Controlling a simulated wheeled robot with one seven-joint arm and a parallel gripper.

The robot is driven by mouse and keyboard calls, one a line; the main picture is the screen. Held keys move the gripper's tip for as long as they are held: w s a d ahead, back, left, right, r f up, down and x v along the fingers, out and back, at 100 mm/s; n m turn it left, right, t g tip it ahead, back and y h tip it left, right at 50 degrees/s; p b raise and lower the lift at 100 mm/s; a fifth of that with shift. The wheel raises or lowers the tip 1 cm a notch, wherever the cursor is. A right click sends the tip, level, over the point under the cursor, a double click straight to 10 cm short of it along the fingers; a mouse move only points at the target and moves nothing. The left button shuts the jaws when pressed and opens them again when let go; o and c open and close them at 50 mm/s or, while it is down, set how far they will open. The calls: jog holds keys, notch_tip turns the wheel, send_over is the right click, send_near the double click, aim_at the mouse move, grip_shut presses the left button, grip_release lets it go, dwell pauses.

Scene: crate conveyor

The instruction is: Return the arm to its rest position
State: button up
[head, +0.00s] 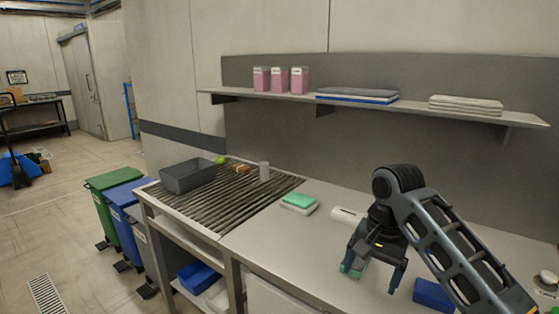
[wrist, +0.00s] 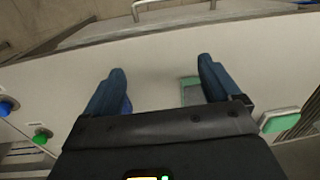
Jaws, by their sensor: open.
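My gripper (head: 374,278) hangs over the right part of the grey counter (head: 278,245) in the head view, its fingers pointing down. In the wrist view my gripper (wrist: 161,70) shows two dark blue fingers spread apart, with nothing held between them. A greenish flat item (head: 352,269) lies by the left finger in the head view. It also shows beside the right finger in the wrist view (wrist: 191,88). My arm is bent, its forearm rising from the lower right to the wrist.
A grey crate (head: 188,178) sits on the roller conveyor (head: 232,198) at the left. A green-and-white item (head: 299,202), a white item (head: 347,215) and a blue block (head: 433,294) lie on the counter. A wall shelf (head: 410,105) runs behind. Bins (head: 113,180) stand at the left.

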jog(key=s+a+f+n+t+y, duration=0.1)
jog(key=s+a+f+t+y, duration=0.15)
jog(key=a+f, duration=0.35)
jog(key=s+a+f+t+y, duration=0.1)
jog(key=s+a+f+y, duration=0.1)
jog(key=s+a+f, duration=0.3)
jog(key=s+a+f+t, duration=0.2)
jog(key=s+f, duration=0.1)
jog(key=s, duration=0.3)
jog(key=s+a+f+t, duration=0.2)
jog(key=s+f, duration=0.1)
jog(key=s, duration=0.2)
jog(key=s+d+r+t+h, duration=0.1)
jog(key=s+d, duration=0.2)
jog(key=s, duration=0.3)
jog(key=s+d+r+n+t+h+b, duration=0.1)
jog(key=s+d+r+t, duration=0.1)
jog(key=s+d, duration=0.35)
jog(key=s+d+r+t+h, duration=0.1)
jog(key=s+h, duration=0.1)
jog(key=s, duration=0.5)
jog(key=s+d+r+n+t, duration=0.1)
jog(key=s+d+r+n, duration=0.1)
jog(key=s+d+r, duration=0.2)
jog(key=s+d+r+n+t+h, duration=0.1)
jog(key=s+d+r+n, duration=0.1)
jog(key=s+r, duration=0.5)
jog(key=shift+s+d+r+n+t, duration=0.3)
jog(key=shift+s+d+r+t, duration=0.1)
jog(key=shift+d, duration=0.5)
